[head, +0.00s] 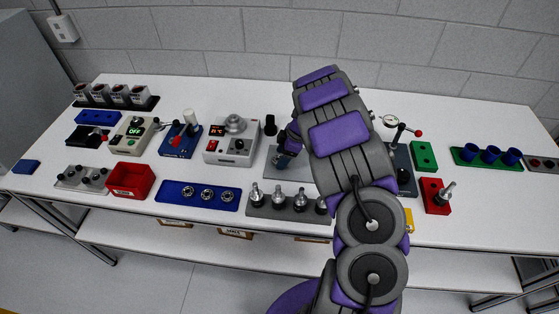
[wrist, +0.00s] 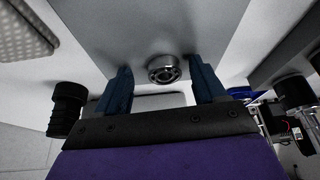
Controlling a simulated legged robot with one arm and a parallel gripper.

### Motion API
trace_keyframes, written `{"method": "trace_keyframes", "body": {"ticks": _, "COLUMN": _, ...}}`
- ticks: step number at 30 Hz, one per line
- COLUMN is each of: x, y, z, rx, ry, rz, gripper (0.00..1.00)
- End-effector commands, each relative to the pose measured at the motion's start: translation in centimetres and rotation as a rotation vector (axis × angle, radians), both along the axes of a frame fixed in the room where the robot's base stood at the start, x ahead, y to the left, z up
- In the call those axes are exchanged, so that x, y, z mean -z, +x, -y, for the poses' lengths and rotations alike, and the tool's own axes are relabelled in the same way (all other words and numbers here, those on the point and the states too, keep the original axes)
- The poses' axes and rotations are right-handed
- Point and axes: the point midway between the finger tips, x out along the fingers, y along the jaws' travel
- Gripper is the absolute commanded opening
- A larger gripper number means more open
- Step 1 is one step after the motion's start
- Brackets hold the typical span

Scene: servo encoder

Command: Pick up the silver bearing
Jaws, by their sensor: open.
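The silver bearing (wrist: 163,69) lies on a flat grey plate (wrist: 178,28) in the wrist view. It is a short metal ring with a dark centre. My gripper (wrist: 163,80) is open, its two blue fingers on either side of the bearing with a gap at each side. Whether the fingertips are down at the bearing's height is hard to tell. In the head view my gripper (head: 284,157) is low over the grey plate (head: 298,174) mid-table, and that bearing is hidden there.
A blue tray (head: 170,192) with three ring bearings lies at the front, beside a grey rack of silver-topped parts (head: 285,210). A grey device with a knob (head: 232,143) stands left of my gripper. A black knobbed part (wrist: 66,108) is close to one finger.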

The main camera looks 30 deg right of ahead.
Motion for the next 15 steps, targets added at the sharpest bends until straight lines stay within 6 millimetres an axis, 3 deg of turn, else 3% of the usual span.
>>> {"method": "trace_keyframes", "body": {"ticks": 1, "x": 0.13, "y": -0.12, "z": 0.02, "rx": 0.001, "ry": -0.003, "rz": -0.003, "gripper": 0.71}}
{"method": "trace_keyframes", "body": {"ticks": 15, "x": 0.16, "y": -0.09, "z": 0.04, "rx": 0.001, "ry": 0.001, "rz": -0.004, "gripper": 0.26}}
